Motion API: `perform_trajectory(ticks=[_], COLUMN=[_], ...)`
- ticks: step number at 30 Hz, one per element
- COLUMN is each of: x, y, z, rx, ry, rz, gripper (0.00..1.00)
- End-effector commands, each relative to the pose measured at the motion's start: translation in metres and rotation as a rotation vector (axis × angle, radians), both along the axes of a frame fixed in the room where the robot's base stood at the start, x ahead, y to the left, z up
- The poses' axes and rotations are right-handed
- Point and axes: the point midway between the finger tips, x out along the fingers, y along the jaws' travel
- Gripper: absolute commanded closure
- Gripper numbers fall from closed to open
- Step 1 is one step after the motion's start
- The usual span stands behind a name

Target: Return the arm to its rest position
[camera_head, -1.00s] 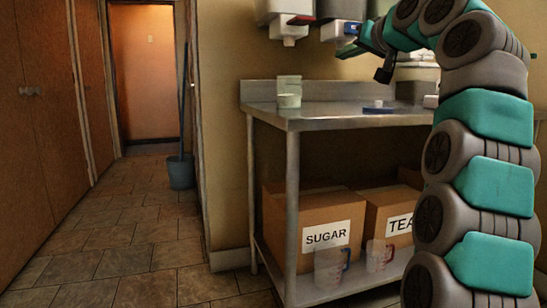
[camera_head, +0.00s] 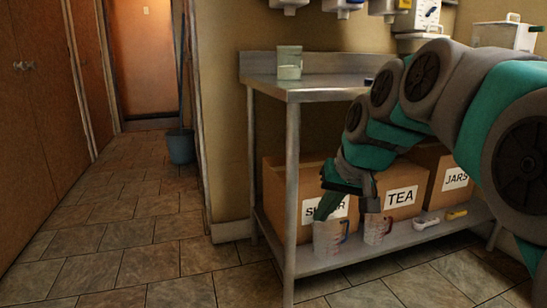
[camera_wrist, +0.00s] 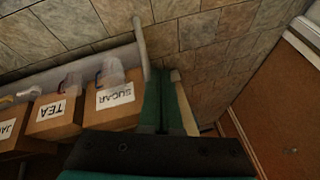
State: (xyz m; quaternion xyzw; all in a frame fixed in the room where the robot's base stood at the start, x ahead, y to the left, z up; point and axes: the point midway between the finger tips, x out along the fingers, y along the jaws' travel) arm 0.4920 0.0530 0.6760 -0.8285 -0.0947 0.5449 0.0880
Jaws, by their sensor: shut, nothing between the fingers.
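My arm bends down from the right side of the head view. My gripper (camera_head: 323,212) points downward in front of the lower shelf, overlapping the sugar box (camera_head: 342,208) and the rim of a clear measuring jug (camera_head: 328,240) in the picture. Its green fingers are together with nothing between them. In the wrist view the shut gripper (camera_wrist: 163,85) points out over the floor, beside the sugar box (camera_wrist: 115,97). Whether it touches the jug or box cannot be told.
A steel table (camera_head: 320,95) holds a clear container (camera_head: 289,63). Its lower shelf (camera_head: 350,258) carries a second jug (camera_head: 377,229), the tea box (camera_head: 402,190) and the jars box (camera_head: 452,180). A blue bucket (camera_head: 181,146) stands at the doorway. The tiled floor (camera_head: 130,230) at left is clear.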

Motion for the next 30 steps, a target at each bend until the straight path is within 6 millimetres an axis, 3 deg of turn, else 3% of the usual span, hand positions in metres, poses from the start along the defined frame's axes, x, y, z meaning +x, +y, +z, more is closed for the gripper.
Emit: perform_trajectory(ticks=[1,9,15,28,30], x=[-0.022,-0.139,-0.207,-0.302,-0.298], y=[-0.001,-0.019,-0.033,-0.054,-0.053], z=[-0.020,-0.119,-0.166,-0.220,-0.199], rx=[-0.022,-0.134,-0.194,-0.265,-0.264], ry=[0.046,0.282,0.408,0.569,0.563], rz=[0.002,0.008,0.009,0.011,0.011], gripper=[1.00,1.00,1.00,1.00,1.00])
